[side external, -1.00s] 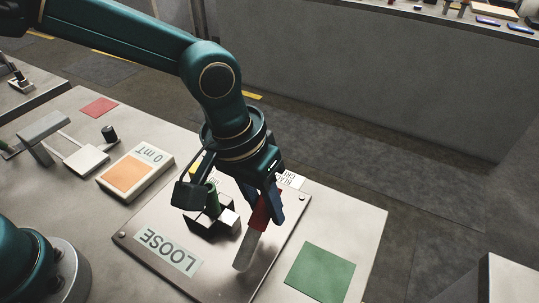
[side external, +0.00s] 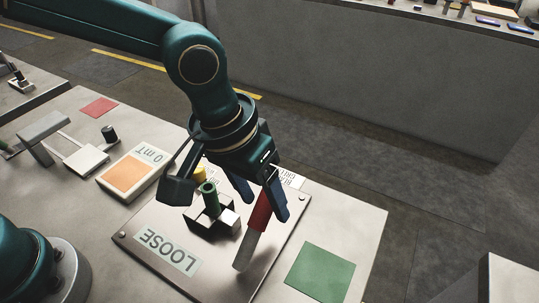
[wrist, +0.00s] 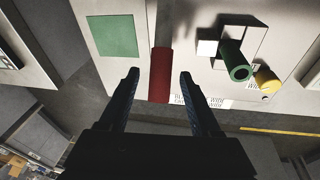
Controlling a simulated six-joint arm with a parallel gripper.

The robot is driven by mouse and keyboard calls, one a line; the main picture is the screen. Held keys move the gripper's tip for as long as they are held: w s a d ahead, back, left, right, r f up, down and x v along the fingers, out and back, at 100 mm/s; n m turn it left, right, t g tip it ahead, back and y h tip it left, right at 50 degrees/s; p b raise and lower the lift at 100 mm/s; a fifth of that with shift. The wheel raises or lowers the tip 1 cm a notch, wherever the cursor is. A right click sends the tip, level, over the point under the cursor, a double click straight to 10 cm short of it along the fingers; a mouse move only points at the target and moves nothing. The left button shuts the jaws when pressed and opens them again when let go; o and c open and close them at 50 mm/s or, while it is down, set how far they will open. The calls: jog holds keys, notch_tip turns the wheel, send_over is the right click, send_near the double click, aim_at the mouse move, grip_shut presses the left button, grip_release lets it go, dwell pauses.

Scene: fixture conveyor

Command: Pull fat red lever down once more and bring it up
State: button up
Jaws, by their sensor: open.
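The fat red lever (side external: 259,213) has a red handle and a pale grey lower part, and it leans over the fixture plate (side external: 215,277). My gripper (side external: 266,208) is open around the red handle. In the wrist view the red handle (wrist: 160,75) lies between the two fingers of my gripper (wrist: 159,73), with a gap on each side. In the side view the right finger partly covers the handle's upper end.
A green cylinder (side external: 209,196) on a black-and-white block and a yellow knob (side external: 199,174) stand left of the lever. A "LOOSE" label (side external: 166,250) is on the plate. A green square (side external: 320,273) lies right, and an orange-topped box (side external: 128,175) stands left.

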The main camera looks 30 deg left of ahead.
jog(key=shift+v, duration=1.7)
jog(key=shift+w+a+r, duration=0.15)
jog(key=shift+w+a, duration=0.05)
jog(key=a+r+n+t, duration=0.3)
jog(key=a+r, duration=0.5)
jog(key=a, duration=0.3)
jog(key=s+a+f+m+y, duration=0.1)
jog(key=s+a+f, duration=0.3)
jog(key=s+a, duration=0.4)
jog(key=shift+s+f+m+t+y, duration=0.3)
jog(key=shift+s+m+y, duration=0.15)
jog(key=shift+s, duration=0.45)
